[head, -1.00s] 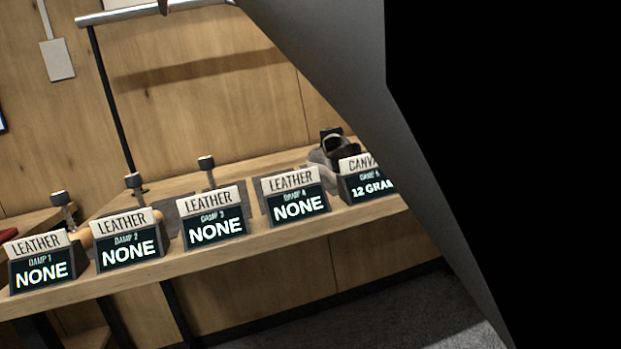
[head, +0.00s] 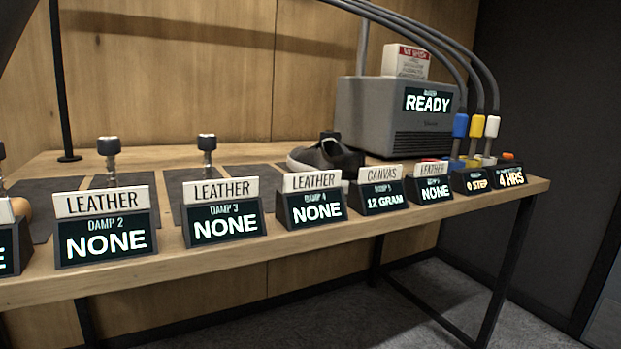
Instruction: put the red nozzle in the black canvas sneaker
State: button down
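A black sneaker (head: 338,154) with a pale sole edge sits on the bench. It is partly hidden behind the "LEATHER DAMP 4" sign and the "CANVAS DAMP 5, 12 GRAM" sign (head: 380,197). I cannot make out a red nozzle; only a small red patch (head: 431,160) shows low behind the signs, too small to identify. A blue nozzle (head: 460,125), a yellow nozzle (head: 476,126) and a white nozzle (head: 492,126) are on hoses at the right. My gripper is not in view, so its state and contents are hidden.
A grey dryer box (head: 385,115) reading "READY" stands at the back right, with hoses arching over it. Several label signs line the front edge of the wooden bench (head: 200,262). Upright posts (head: 207,155) stand on dark mats behind them. A dark wall closes the right.

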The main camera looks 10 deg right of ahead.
aim_at(343, 177)
jog(key=u, duration=0.1)
jog(key=i, duration=1)
jog(key=z, duration=0.1)
